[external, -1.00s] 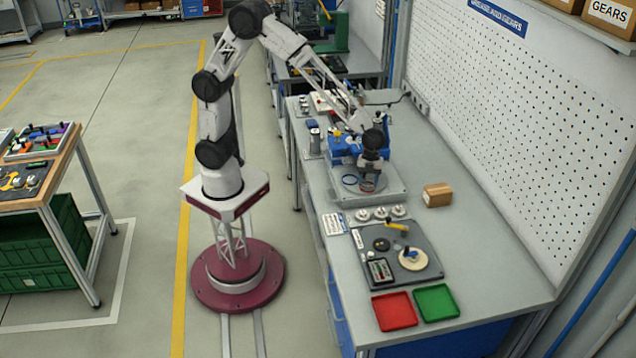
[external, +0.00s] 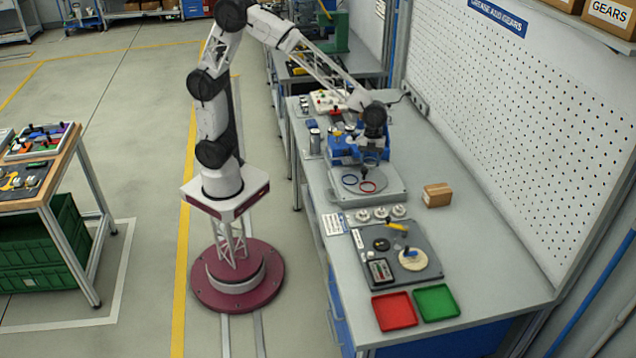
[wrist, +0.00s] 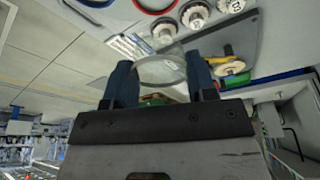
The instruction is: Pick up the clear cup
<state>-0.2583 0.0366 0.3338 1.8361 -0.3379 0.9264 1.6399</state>
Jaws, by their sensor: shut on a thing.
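The clear cup (wrist: 160,68) is between the two dark fingers of my gripper (wrist: 161,80) in the wrist view, and the fingers are shut on it. In the external view my gripper (external: 371,168) is above the grey plate (external: 392,190) in front of the blue machine. The cup is too small and see-through there to make out clearly. A red ring (external: 367,187) and a blue ring (external: 349,180) lie on the plate below, and nothing stands on either.
White numbered discs (external: 381,213) sit in a row near the plate. Beyond them are a dark tray (external: 420,272) with parts, a red tray (external: 394,311) and a green tray (external: 437,302). A cardboard box (external: 437,195) stands to the right, with bare bench around it.

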